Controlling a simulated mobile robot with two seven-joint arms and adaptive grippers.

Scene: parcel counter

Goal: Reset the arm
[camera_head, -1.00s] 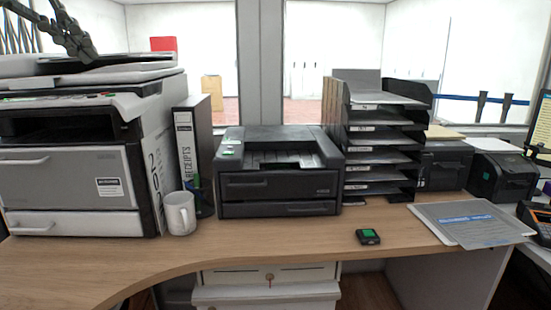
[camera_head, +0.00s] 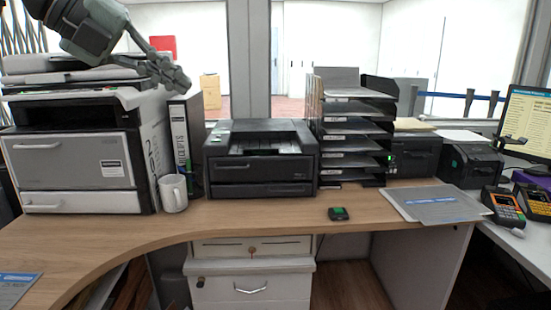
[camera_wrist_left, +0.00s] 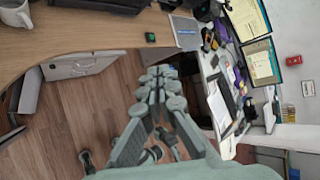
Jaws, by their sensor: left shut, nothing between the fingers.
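My left gripper (camera_head: 182,84) reaches in from the upper left of the head view, raised in front of the printer and binder area. Its grey fingers are together with nothing between them. In the left wrist view, the same gripper (camera_wrist_left: 162,78) points away over the floor in front of the counter, with its fingertips touching. It is apart from the counter (camera_head: 270,214) and holds no object. My right gripper is in neither view.
A large printer (camera_head: 70,160) stands at the left, beside a white mug (camera_head: 173,194) and a receipts binder (camera_head: 181,135). A black printer (camera_head: 260,160) and a tray rack (camera_head: 352,130) stand behind. Drawers (camera_head: 252,285) sit below. The counter's front middle is mostly clear.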

